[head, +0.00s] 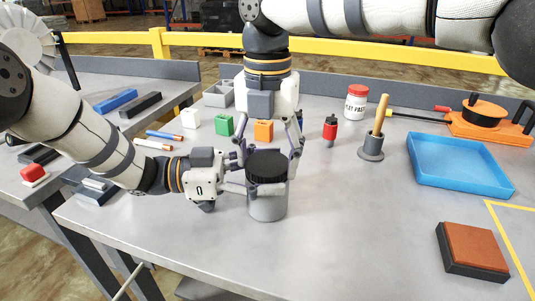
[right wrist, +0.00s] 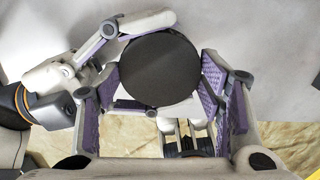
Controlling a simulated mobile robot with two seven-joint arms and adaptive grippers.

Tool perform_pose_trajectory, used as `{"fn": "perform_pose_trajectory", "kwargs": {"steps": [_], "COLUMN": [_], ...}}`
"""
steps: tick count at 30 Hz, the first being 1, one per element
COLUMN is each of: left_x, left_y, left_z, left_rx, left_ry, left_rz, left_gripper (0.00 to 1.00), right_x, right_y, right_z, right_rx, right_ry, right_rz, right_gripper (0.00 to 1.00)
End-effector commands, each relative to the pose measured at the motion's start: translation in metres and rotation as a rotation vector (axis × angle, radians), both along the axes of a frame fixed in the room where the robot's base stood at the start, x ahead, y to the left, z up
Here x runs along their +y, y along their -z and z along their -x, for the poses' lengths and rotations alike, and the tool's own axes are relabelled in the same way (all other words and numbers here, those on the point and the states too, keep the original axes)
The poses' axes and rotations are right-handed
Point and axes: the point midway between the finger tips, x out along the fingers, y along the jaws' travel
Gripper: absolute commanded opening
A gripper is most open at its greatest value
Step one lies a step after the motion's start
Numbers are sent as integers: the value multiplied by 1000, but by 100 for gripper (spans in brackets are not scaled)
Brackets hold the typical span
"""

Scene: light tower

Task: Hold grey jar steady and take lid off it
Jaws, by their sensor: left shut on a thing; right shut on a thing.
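The grey jar (head: 268,208) stands upright on the table, with its black ridged lid (head: 267,165) on top. My left gripper (head: 268,189) comes in from the left and is shut on the jar's side, just below the lid. My right gripper (head: 268,150) reaches down from behind, its fingers on either side of the lid, shut on it. In the right wrist view the lid (right wrist: 158,68) is a dark disc between the right fingers. It hides most of the jar. I see no clear gap between lid and jar.
Green (head: 224,125) and orange (head: 263,131) blocks lie behind the jar. A red-and-black bottle (head: 330,131), a grey holder (head: 371,148) and a blue tray (head: 459,166) are to the right.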

Motion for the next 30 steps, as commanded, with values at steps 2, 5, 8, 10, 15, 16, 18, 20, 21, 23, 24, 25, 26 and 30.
{"fn": "perform_pose_trajectory", "kwargs": {"steps": [2,5,8,10,15,16,18,20,21,23,24,25,26,30], "left_x": [0,0,0,-1,-1,-1,-2,-1,-1,-1,-1,-1,-1,0], "left_y": [0,0,0,0,0,0,0,0,0,0,0,0,0,0], "left_z": [0,0,0,0,1,1,1,1,1,0,0,0,0,0], "left_rx": [0,0,-1,-1,-1,-1,-1,-1,-1,-1,0,0,0,0], "left_ry": [1,1,2,2,3,4,4,3,3,3,2,2,2,1], "left_rz": [0,0,0,0,0,0,1,1,0,0,0,0,0,0], "left_gripper": [0,0,0,0,0,0,0,0,0,0,0,0,0,0], "right_x": [0,0,0,1,2,2,2,2,2,2,1,1,1,1], "right_y": [1,1,1,1,1,1,0,0,0,0,0,0,0,-11], "right_z": [0,0,1,1,1,1,1,1,1,1,1,1,0,-1], "right_rx": [3,3,2,2,2,2,1,1,0,1,1,1,1,-3], "right_ry": [-167,-378,-498,-522,-522,-522,-522,-521,-521,-520,-519,-519,-518,-516], "right_rz": [-3,-1,-1,-1,-4,-4,-5,-5,-5,-4,-3,-3,-3,-2], "right_gripper": [28,28,28,28,28,28,75,82,82,82,82,82,82,82]}}
